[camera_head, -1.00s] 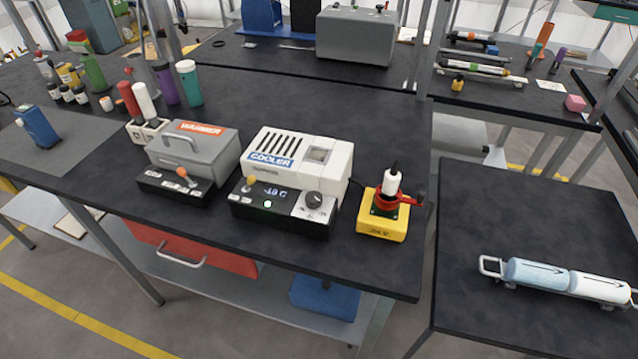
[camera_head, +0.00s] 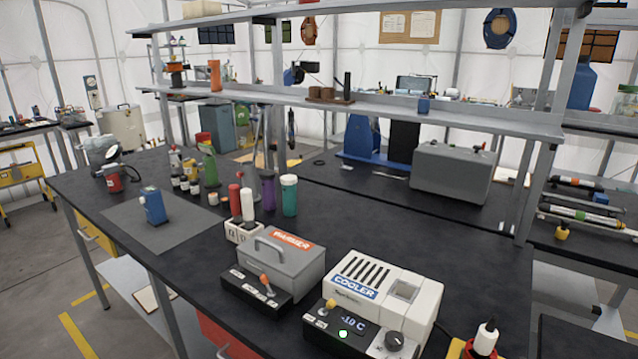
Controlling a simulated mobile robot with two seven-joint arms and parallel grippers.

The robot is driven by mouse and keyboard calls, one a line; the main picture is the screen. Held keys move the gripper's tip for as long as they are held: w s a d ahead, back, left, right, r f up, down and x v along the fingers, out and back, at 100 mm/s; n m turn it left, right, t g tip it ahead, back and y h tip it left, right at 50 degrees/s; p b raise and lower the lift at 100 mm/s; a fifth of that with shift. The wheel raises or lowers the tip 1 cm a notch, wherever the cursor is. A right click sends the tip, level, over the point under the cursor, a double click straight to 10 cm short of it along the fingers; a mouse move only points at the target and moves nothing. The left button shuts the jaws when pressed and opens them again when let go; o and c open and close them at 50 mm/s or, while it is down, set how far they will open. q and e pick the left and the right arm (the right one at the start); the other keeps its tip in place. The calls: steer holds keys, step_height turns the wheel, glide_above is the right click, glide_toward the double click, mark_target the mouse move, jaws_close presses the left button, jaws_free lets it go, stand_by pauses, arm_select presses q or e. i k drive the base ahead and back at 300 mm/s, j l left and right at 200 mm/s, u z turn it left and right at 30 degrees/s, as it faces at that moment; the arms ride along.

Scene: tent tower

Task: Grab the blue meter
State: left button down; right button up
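A small blue box-shaped device (camera_head: 154,205), which looks like the blue meter, stands upright on a grey mat (camera_head: 172,236) at the left part of the black workbench. Its face is too small to read. Neither of my grippers is in the head view, and nothing touches the device.
On the black bench (camera_head: 330,222), a grey warmer (camera_head: 290,270) and a white cooler (camera_head: 412,290) stand at the front, right of the mat. Several bottles (camera_head: 268,190) stand behind. A red lantern-like item (camera_head: 113,180) is left of the blue device. A shelf (camera_head: 370,114) hangs above.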

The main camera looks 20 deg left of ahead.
mark_target(154, 207)
steer(key=u, duration=1.55)
steer(key=i+z, duration=0.1)
steer(key=z, duration=0.55)
steer(key=i+j+z, duration=0.3)
steer(key=i+j, duration=0.15)
steer(key=j, duration=0.15)
steer(key=i+j+z, duration=0.35)
steer(key=j, duration=0.3)
steer(key=i+j+z, duration=0.15)
steer(key=j, duration=0.25)
